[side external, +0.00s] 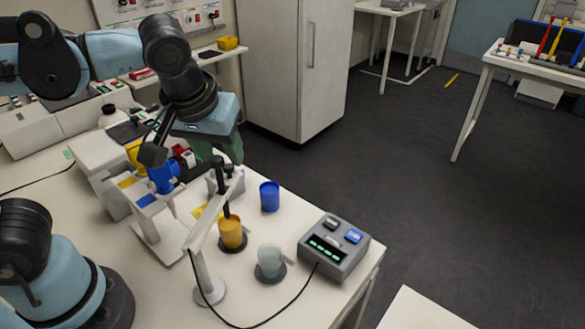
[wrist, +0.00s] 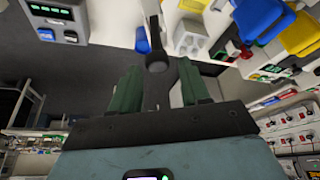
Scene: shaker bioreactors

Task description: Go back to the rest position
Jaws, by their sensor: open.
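My gripper (side external: 222,160) hangs above the rear of the bench, near a white stand. Its two green fingers are apart with nothing between them; the wrist view (wrist: 159,75) shows them too. An orange vessel (side external: 232,234) stands on a dark round base below and in front of the gripper, with a black probe on a white stand arm (side external: 202,265) reaching down to it. A blue cup (side external: 269,198) stands behind it to the right. A pale grey cup (side external: 269,260) stands on another dark base in front. The rest position is not marked in view.
A grey control box (side external: 333,248) with green displays sits at the bench's right edge, its cable crossing the front. Blue (side external: 163,178) and yellow (side external: 134,153) vessels crowd the bench left of the gripper. Open floor lies right of the bench; a white cabinet (side external: 296,65) stands behind.

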